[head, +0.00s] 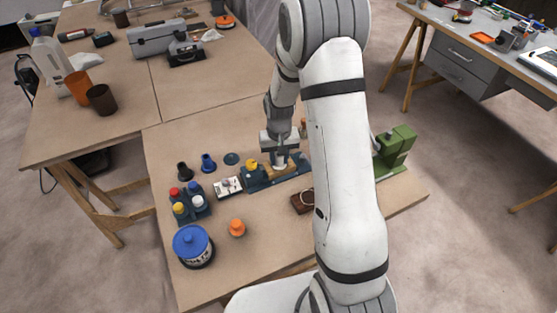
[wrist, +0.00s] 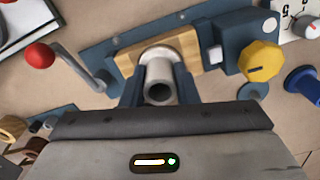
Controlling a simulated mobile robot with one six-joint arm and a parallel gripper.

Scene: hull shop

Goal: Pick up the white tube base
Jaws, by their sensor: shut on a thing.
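The white tube base (wrist: 159,82) is a short pale tube with an open dark end facing the wrist camera. It stands at the wooden jaws (wrist: 185,46) of a blue vice-like fixture (wrist: 220,45); I cannot tell whether it is still seated in them. The fixture has a yellow knob (wrist: 259,61) and a red-tipped lever (wrist: 40,56). My gripper (wrist: 159,90) is shut on the tube, one finger on each side. In the head view my gripper (head: 280,154) is over the blue fixture (head: 263,180), with the white tube base (head: 280,166) just below it.
A small white dial box (head: 227,187), a rack of colored caps (head: 190,204), a blue-lidded pot (head: 193,246) and an orange cone (head: 237,228) stand left of the fixture. A brown block (head: 303,201) is in front. A green machine (head: 397,147) is at right, partly behind my arm.

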